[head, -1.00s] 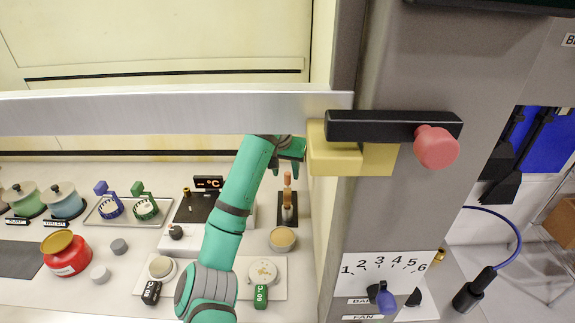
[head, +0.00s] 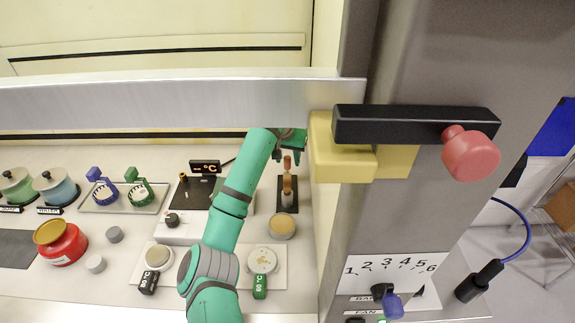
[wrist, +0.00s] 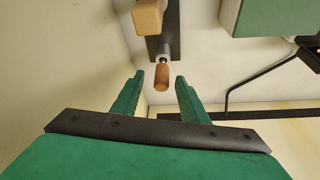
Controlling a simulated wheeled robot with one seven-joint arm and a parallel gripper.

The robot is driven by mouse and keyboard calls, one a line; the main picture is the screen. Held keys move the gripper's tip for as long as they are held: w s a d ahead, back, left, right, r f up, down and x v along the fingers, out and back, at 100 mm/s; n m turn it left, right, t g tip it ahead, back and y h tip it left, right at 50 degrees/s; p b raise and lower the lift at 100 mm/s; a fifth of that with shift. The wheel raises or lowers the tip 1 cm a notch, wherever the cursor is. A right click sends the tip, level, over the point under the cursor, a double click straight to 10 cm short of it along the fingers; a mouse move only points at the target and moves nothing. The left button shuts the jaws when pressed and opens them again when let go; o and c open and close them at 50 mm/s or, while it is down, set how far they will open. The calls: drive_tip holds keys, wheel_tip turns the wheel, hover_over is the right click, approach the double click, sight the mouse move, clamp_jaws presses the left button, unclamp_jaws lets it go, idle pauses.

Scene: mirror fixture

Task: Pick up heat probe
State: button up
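My gripper (head: 290,143) is just above the handle in the head view, partly hidden behind the metal bar. In the wrist view my gripper (wrist: 160,79) is open and empty. I cannot tell whether the handle is level with the fingertips or beyond them.
A silver bar (head: 180,103) crosses in front, and a grey post (head: 345,220) stands close on the right. A hotplate (head: 190,232) with a °C display is left of the stand. A tan-topped jar (head: 282,227) stands in front. A bent black rod (wrist: 231,95) is right of my fingers.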

sight(288, 163)
drive_tip(key=shift+x, duration=1.75)
drive_tip(key=shift+s+a, duration=0.1)
drive_tip(key=shift+a, duration=0.1)
clamp_jaws()
